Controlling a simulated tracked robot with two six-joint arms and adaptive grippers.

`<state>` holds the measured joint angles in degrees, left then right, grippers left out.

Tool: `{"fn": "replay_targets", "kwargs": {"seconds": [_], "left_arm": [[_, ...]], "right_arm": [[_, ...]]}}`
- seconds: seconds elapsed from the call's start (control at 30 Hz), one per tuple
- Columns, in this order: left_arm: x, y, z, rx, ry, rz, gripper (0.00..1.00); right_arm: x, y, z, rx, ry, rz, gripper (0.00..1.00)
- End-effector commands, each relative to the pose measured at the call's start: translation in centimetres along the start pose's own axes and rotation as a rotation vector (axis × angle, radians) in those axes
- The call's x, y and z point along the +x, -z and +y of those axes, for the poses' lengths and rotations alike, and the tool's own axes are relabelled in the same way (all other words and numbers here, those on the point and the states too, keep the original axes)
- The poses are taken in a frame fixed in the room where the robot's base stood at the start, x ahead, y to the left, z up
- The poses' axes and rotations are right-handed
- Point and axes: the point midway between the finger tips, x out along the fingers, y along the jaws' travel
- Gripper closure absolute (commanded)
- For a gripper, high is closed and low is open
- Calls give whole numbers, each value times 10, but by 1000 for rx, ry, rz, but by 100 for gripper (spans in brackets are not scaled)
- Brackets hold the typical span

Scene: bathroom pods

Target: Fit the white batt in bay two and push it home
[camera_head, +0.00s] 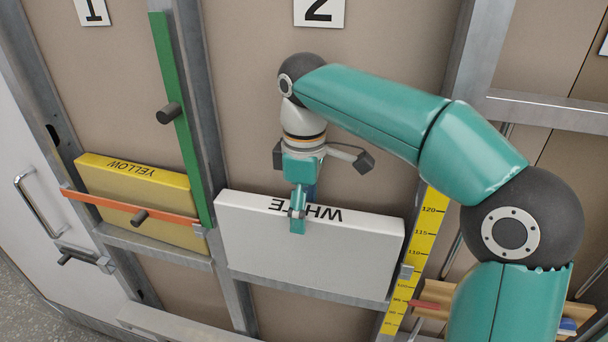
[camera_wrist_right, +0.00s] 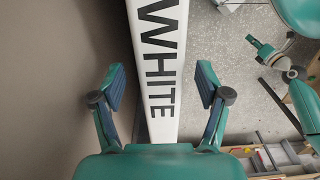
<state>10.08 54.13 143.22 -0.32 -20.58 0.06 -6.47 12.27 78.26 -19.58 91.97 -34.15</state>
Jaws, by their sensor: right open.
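The white batt (camera_head: 310,255) stands upright in bay two, under the "2" label (camera_head: 319,12), with its lower edge at the cross rail. Its left end overlaps the stud's edge, and it appears to stand proud of the frame; its depth is hard to judge. My right gripper (camera_head: 297,212) is above the batt, with one finger in front of its face. In the right wrist view, the open fingers (camera_wrist_right: 160,85) straddle the batt's lettered top edge (camera_wrist_right: 160,60), with gaps on both sides. My left gripper (camera_wrist_right: 252,42) appears small at the right there, its jaws unclear.
A yellow batt (camera_head: 150,200) sits in bay one behind an orange bar (camera_head: 115,204). A green bar (camera_head: 180,115) with a dark peg lies along the left stud. A yellow measuring strip (camera_head: 418,260) runs beside bay two's right end. A white handled door (camera_head: 45,210) stands far left.

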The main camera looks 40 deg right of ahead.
Motion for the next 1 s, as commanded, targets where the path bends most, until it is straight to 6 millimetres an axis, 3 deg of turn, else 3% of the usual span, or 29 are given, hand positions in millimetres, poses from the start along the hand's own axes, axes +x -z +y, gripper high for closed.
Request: {"fn": "replay_targets", "kwargs": {"seconds": [0.2,0.4,0.63,1.0], "left_arm": [[0,0,0,0,0,0,100],[0,0,0,0,0,0,100],[0,0,0,0,0,0,100],[1,0,0,0,0,0,100]], "right_arm": [[-42,1,1,0,-3,3,24],[-69,1,1,-1,-1,1,24],[-82,0,0,0,0,0,24],[-84,-2,0,3,0,0,24]]}}
